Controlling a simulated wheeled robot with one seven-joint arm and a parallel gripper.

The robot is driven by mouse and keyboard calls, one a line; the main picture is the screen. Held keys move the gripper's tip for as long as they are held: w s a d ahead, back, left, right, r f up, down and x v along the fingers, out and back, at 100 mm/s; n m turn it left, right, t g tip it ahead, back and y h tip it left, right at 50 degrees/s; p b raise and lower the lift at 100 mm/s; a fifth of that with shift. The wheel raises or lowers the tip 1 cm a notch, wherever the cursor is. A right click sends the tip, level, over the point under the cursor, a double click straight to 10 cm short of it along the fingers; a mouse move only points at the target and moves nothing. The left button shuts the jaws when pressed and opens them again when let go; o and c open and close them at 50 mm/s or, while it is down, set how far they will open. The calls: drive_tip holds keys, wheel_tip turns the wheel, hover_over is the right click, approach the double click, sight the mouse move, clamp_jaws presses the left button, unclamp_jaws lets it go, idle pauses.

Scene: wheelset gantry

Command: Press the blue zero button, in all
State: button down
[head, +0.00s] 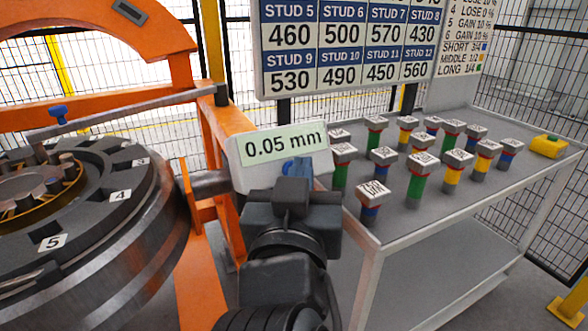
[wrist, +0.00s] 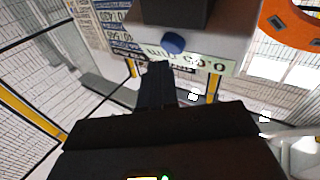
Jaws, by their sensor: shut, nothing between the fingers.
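The gauge box (head: 250,178) is pale grey, with a display (head: 283,145) reading "0.05 mm". Its blue zero button (head: 297,168) is on the side facing me, partly hidden behind my gripper (head: 292,186). In the wrist view the blue button (wrist: 173,43) shows whole as a round blue cap on the box, which appears upside down there. My gripper (wrist: 158,66) is shut and empty. Its fingertips are close to the button, a little below and left of it in the wrist view. A small gap shows there; the depth between them is hard to judge.
A grey table (head: 440,228) at the right holds several colour-banded studs and a yellow block (head: 548,146). A stud board (head: 350,45) stands behind. A large dark wheel-like ring (head: 100,200) with numbered tags and an orange frame (head: 225,125) are at the left.

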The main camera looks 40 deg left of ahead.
drive_tip(key=shift+w+a+f, duration=0.1)
drive_tip(key=shift+a+f, duration=0.05)
drive_tip(key=shift+a, duration=0.1)
drive_tip(key=shift+w+a+f+b, duration=0.15)
drive_tip(key=shift+a+f+b, duration=0.15)
drive_tip(key=shift+b, duration=0.25)
idle(0.9)
drive_tip(key=shift+r, duration=0.15)
drive_tip(key=shift+s+d+r+p, duration=0.3)
drive_tip(key=shift+d+p, duration=0.25)
drive_tip(key=shift+d, duration=0.1)
drive_tip(key=d+p, duration=0.1)
drive_tip(key=s+d+r+p, duration=0.1)
drive_tip(key=d+r+p, duration=0.1)
drive_tip(key=d, duration=0.1)
drive_tip(key=shift+s+r, duration=0.2)
drive_tip(key=shift+s, duration=0.15)
idle(0.7)
